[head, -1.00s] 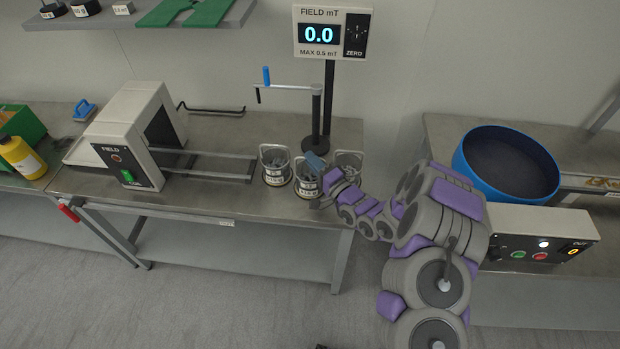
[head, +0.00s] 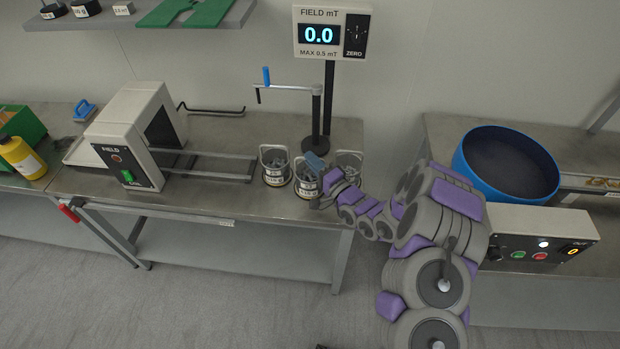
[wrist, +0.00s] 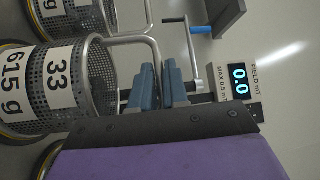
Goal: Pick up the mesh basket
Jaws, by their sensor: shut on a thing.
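Mesh baskets with wire handles stand together near the right end of the middle bench. The middle basket (head: 307,184) is at my gripper; in the wrist view it is a perforated metal basket (wrist: 93,72) labelled "33" and "615 g". My gripper (head: 316,163) is at the top of this basket; its blue fingers (wrist: 160,84) are closed together on the basket's wire handle (wrist: 140,40). The basket still appears to stand on the bench. Another basket (head: 273,166) stands just left, and a third (head: 348,161) is just right, partly hidden by my arm.
A post with a crank arm (head: 317,110) stands behind the baskets, below the field display (head: 333,33) reading 0.0. A white FIELD unit (head: 130,130) with rails is to the left. A blue bowl (head: 505,165) sits on the right bench.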

